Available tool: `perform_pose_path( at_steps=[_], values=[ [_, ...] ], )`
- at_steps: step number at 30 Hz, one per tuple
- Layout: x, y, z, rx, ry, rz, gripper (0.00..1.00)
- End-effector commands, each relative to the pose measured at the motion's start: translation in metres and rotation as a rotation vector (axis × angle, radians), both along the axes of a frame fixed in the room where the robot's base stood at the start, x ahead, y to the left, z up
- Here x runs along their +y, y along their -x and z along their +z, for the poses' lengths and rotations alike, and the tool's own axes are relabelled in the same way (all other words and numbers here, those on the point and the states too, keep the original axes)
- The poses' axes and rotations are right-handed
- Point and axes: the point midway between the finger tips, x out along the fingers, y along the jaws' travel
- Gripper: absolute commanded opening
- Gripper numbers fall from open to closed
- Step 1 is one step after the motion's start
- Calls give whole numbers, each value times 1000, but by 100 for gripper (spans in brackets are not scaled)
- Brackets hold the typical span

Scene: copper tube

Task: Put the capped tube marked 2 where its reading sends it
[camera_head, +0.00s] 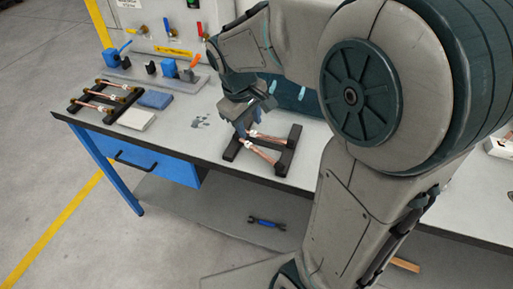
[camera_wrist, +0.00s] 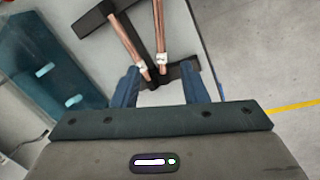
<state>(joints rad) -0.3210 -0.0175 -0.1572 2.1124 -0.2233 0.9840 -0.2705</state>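A black rack (camera_head: 284,161) on the bench holds two copper tubes (camera_head: 262,151) (camera_head: 268,137). They also show in the wrist view, one left (camera_wrist: 128,38) and one right (camera_wrist: 159,25), lying in the rack (camera_wrist: 94,20). Each has a white band near its closer end; no number is readable, so I cannot tell which is marked 2. My gripper (camera_head: 241,131) is over the left end of this rack. In the wrist view my gripper (camera_wrist: 161,75) is open, its blue fingers apart, with the tubes' near ends seen between and beyond them. Contact cannot be told.
Another black rack (camera_head: 77,107) with several copper tubes stands at the bench's left, beside a blue pad (camera_head: 154,99) and a white pad (camera_head: 136,120). Valves stand on a grey base (camera_head: 165,83) behind. A blue-handled tool (camera_head: 266,223) lies below the bench. Bench between racks is mostly clear.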

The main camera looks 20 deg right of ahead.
Motion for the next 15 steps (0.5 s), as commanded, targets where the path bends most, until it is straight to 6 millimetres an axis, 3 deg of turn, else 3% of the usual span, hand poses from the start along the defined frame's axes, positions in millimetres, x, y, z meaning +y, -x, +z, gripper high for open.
perform_pose_path(
  at_steps=[6,15],
  values=[
    [-7,-4,-40,3,0,-4,40],
    [-11,-6,-63,3,0,-4,40]
  ],
)
